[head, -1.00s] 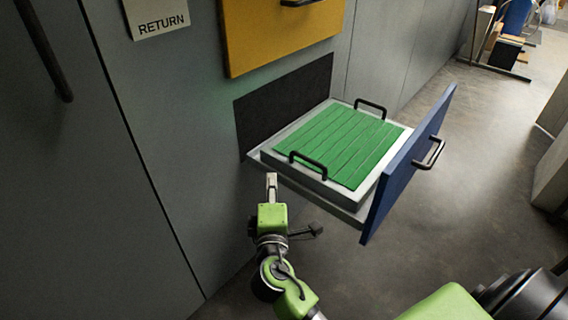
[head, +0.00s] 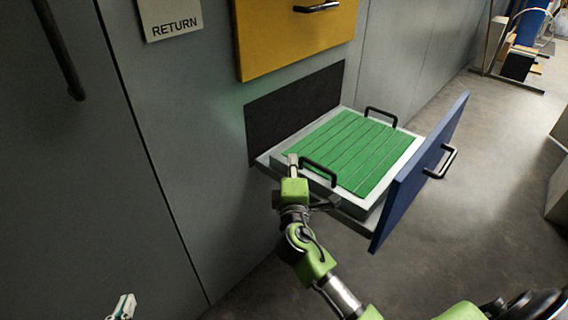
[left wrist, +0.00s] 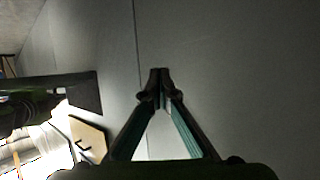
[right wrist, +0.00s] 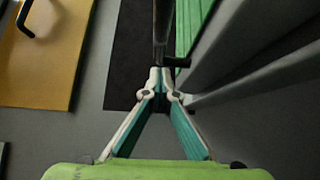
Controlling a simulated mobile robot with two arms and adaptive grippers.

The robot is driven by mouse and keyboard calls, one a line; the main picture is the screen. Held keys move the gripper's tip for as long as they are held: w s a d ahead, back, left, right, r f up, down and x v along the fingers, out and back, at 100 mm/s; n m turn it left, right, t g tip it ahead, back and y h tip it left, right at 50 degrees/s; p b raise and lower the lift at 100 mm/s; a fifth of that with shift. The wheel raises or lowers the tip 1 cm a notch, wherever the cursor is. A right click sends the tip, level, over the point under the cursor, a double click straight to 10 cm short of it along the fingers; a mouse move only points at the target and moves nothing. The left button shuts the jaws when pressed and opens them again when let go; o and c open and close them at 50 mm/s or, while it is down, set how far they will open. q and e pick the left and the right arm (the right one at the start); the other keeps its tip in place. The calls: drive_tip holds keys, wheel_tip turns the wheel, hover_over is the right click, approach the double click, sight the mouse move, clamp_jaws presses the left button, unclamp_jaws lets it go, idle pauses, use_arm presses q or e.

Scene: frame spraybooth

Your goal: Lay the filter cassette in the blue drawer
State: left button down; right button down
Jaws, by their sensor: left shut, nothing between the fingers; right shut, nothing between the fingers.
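The filter cassette (head: 350,150) has a green ribbed top, a pale frame and two black handles. It lies in the pulled-out blue drawer (head: 420,170), its frame showing above the drawer's side; I cannot tell whether it sits fully down. My right gripper (head: 292,160) is shut and empty, close beside the cassette's near handle (head: 318,172). In the right wrist view its fingertips (right wrist: 158,78) are just short of a black bar, with the green top (right wrist: 194,25) beyond. My left gripper (head: 124,304) is shut and empty, low at the left, its fingertips (left wrist: 160,78) before grey panelling.
A yellow drawer front (head: 290,40) with a black handle sits above the dark opening (head: 290,110). A RETURN sign (head: 170,18) is on the grey cabinet. The floor (head: 490,190) right of the blue drawer is clear. A cluttered rack (head: 520,45) stands far right.

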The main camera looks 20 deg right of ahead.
drive_tip(key=shift+s+d, duration=0.15)
